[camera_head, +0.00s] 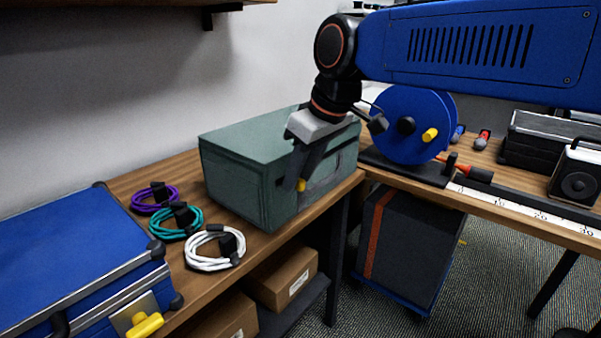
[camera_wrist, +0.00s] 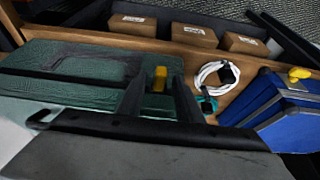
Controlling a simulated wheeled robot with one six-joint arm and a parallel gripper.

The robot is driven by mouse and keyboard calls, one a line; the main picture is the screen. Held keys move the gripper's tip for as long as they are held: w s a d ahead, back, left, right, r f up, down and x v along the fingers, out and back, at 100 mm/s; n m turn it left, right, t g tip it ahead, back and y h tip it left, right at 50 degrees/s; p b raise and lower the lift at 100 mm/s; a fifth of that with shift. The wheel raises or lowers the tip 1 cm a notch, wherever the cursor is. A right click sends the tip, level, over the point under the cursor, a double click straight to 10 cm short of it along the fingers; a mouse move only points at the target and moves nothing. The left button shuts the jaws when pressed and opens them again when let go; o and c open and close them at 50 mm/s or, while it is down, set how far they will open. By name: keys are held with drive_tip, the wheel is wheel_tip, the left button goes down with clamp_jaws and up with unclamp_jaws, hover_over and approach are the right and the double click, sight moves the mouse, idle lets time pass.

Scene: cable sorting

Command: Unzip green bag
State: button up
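The green bag (camera_head: 232,162) is a boxy case on the wooden table, with its top lid down. Its green fabric also shows in the wrist view (camera_wrist: 50,65). A yellow zipper pull (camera_head: 301,185) is on the bag's front side, towards its right part. My gripper (camera_head: 297,182) points down at that front side. In the wrist view the yellow pull (camera_wrist: 160,78) shows between my two dark fingers (camera_wrist: 159,84), with gaps beside it. The fingers look open, and I cannot tell whether either touches the pull. My gripper hides part of the front.
Purple (camera_head: 153,198), teal (camera_head: 180,222) and white (camera_head: 214,248) cable coils lie left of the bag. A blue case (camera_head: 70,255) stands at the front left. A blue reel (camera_head: 408,125) stands behind on the right. Cardboard boxes (camera_head: 283,278) sit on a lower shelf.

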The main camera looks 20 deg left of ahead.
drive_tip(key=shift+c, duration=0.4)
clamp_jaws()
drive_tip(key=w+d, duration=0.5)
drive_tip(key=w, duration=0.7)
drive_tip(key=w+d, duration=0.5)
drive_tip(key=w, duration=0.8)
drive_tip(key=shift+w+d, duration=0.2)
drive_tip(key=shift+d, duration=0.05)
drive_tip(key=shift+r, duration=0.1)
drive_tip(key=shift+o, duration=0.4)
unclamp_jaws()
drive_tip(key=v, duration=1.7)
drive_tip(key=shift+d, duration=0.2)
